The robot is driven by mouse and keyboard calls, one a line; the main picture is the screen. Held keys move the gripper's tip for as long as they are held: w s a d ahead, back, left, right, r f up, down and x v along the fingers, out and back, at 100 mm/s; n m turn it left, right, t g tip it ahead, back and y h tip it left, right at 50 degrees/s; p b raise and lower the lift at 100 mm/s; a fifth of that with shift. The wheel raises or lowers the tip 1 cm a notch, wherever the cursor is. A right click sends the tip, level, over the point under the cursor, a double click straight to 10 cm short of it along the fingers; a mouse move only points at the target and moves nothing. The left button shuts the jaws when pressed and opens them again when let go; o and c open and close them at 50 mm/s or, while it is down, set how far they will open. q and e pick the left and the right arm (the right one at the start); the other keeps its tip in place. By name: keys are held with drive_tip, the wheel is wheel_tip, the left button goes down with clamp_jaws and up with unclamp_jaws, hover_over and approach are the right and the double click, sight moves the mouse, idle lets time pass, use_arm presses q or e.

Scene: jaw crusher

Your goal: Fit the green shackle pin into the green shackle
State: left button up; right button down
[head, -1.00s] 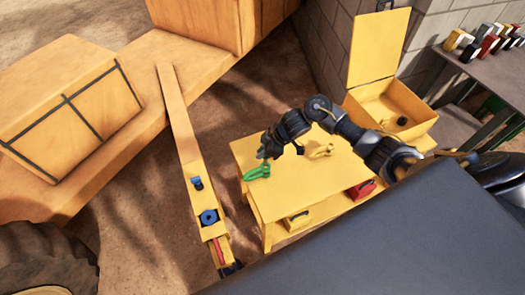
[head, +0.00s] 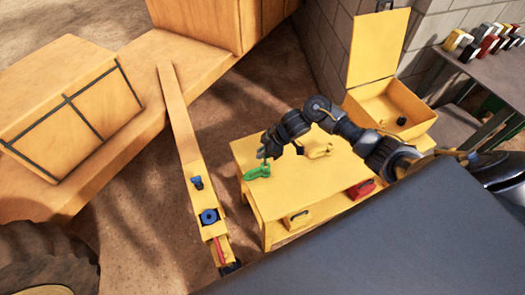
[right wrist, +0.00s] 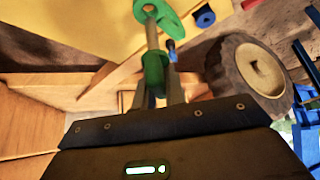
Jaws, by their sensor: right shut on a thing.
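In the right wrist view my right gripper (right wrist: 160,88) is shut on the green head of the shackle pin (right wrist: 154,72). The pin's grey shank runs away from the fingers toward the green shackle (right wrist: 172,24), and its far end overlaps the shackle's eye. I cannot tell how deep the pin sits in the eye. The pin is too small to make out in the head view. My left gripper is not in view.
The yellow table (head: 290,190) also bears a yellow part (head: 318,149), with a red item (head: 361,189) on the shelf below. A long yellow beam with blue parts (head: 209,216) stands left of the table. An open yellow box (head: 385,105) is behind at the right.

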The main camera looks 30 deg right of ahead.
sight(262, 166)
drive_tip(key=shift+p, duration=0.6)
idle(0.7)
drive_tip(key=shift+f+b, duration=2.25)
drive_tip(key=shift+f, duration=1.1)
drive_tip(key=c, duration=1.4)
unclamp_jaws()
drive_tip(key=shift+o, duration=0.2)
drive_tip(key=v, duration=1.1)
drive_tip(key=shift+p, duration=0.3)
